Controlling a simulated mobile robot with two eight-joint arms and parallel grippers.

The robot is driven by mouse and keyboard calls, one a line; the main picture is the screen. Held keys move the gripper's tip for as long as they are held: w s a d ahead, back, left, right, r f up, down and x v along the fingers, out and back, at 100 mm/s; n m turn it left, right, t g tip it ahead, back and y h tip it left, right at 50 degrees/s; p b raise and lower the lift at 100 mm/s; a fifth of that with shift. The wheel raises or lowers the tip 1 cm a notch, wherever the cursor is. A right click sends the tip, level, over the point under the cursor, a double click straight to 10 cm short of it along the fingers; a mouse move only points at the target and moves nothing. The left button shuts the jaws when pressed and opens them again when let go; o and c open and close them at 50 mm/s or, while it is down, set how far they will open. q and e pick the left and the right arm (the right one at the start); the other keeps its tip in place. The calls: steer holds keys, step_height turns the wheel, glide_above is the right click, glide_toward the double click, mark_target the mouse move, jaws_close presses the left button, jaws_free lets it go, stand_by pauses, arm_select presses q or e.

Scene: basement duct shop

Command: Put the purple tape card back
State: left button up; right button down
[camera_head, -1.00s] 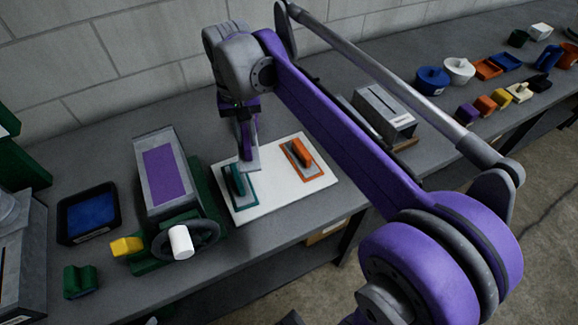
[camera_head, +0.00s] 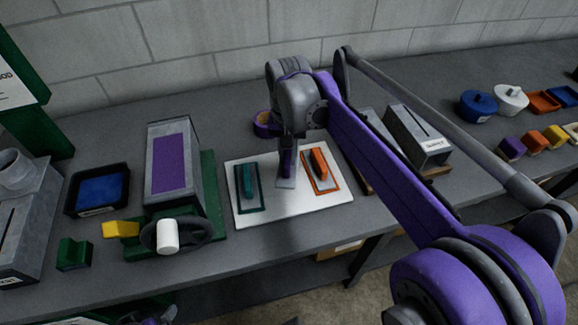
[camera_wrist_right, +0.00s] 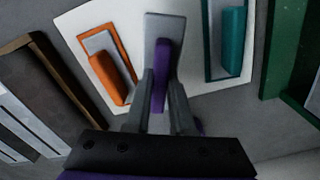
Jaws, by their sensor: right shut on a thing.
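The purple tape card shows as a purple handle (camera_wrist_right: 160,75) on a grey plate (camera_wrist_right: 165,28) in the right wrist view. In the head view its plate (camera_head: 286,183) is over the white board (camera_head: 250,218), between the teal card (camera_head: 249,182) and the orange card (camera_head: 320,168). My right gripper (camera_head: 287,150) points down and is shut on the purple handle. Whether the plate touches the board I cannot tell. The teal and orange cards sit inside outlines of their own colours. No purple outline shows; the card and gripper cover part of the board. My left gripper is not in view.
A grey machine with a purple panel (camera_head: 169,165) and a handwheel stands left of the board. A grey slotted box (camera_head: 418,138) is at the right, and a purple-and-yellow roll (camera_head: 264,125) behind. A blue-lined tray (camera_head: 98,190) is farther left. Bare bench lies before the board.

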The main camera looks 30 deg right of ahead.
mark_target(289, 165)
steer(key=shift+f, duration=2)
steer(key=shift+f, duration=0.15)
steer(key=c, duration=0.8)
jaws_free()
steer(key=shift+r, duration=0.25)
step_height(289, 165, up, 12)
steer(key=shift+f+p, duration=0.1)
steer(key=shift+p, duration=0.35)
steer(key=shift+s, duration=0.1)
steer(key=s+a+f+n+t+p, duration=0.1)
steer(key=s+a+f+n, duration=0.1)
steer(key=s+f, duration=0.2)
steer(key=s+a+f+n+t+p, duration=0.2)
steer(key=s+f, duration=0.2)
steer(key=s, duration=0.1)
steer(key=s+a+f+n+t+p, duration=0.1)
steer(key=s+a+f+n+t, duration=0.1)
steer(key=s+f+n, duration=0.1)
steer(key=shift+s+a+f, duration=0.15)
steer(key=shift+s+f, duration=0.2)
steer(key=shift+s, duration=0.35)
steer(key=shift+s+a+f, duration=0.1)
steer(key=shift+s+f, duration=0.25)
steer(key=shift+s, duration=0.3)
